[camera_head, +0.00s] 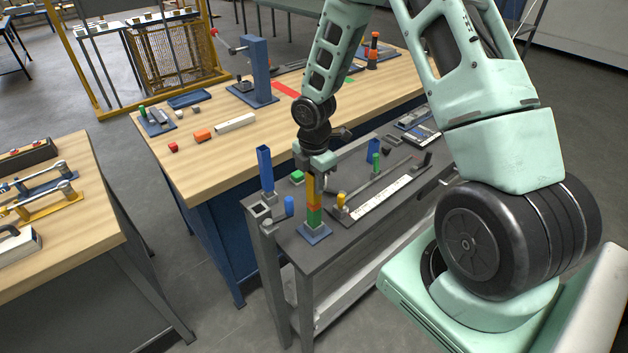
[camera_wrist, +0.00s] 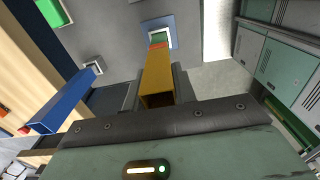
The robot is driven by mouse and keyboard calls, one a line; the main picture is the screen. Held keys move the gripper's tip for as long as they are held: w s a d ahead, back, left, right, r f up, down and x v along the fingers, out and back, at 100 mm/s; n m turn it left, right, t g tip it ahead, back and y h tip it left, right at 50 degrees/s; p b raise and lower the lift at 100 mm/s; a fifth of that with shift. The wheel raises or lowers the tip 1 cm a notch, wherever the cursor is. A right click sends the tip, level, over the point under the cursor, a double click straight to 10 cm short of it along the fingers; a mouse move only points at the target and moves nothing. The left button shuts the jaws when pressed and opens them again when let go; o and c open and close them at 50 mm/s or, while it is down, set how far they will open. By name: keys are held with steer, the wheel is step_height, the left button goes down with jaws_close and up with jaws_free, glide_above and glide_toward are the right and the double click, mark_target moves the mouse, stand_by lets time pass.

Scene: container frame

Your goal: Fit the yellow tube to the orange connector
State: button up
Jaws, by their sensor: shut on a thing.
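My gripper (camera_head: 314,168) is shut on the upper part of the yellow tube (camera_head: 312,188) and points down. The tube is a square hollow piece held upright. Directly below it is the orange connector (camera_head: 314,208), on a green block (camera_head: 314,219) on a blue base plate (camera_head: 314,235). The tube's lower end looks in line with the connector; I cannot tell whether it is seated, touching or just above. In the wrist view the yellow tube (camera_wrist: 158,75) runs away from the jaws towards the stack, and largely hides the connector.
A blue square tube (camera_head: 265,168) stands left of my gripper. A blue cylinder (camera_head: 289,206) is left of the stack. A white ruled strip (camera_head: 380,202) and a yellow-topped piece (camera_head: 341,202) lie to the right. The grey table's front edge is close to the base plate.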

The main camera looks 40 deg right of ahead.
steer(key=shift+f+b, duration=0.3)
steer(key=shift+f, duration=0.2)
steer(key=o, duration=1.6)
steer(key=shift+o, duration=0.2)
steer(key=shift+r, duration=0.1)
step_height(320, 180, up, 7)
steer(key=p, duration=0.6)
steer(key=shift+p, duration=0.3)
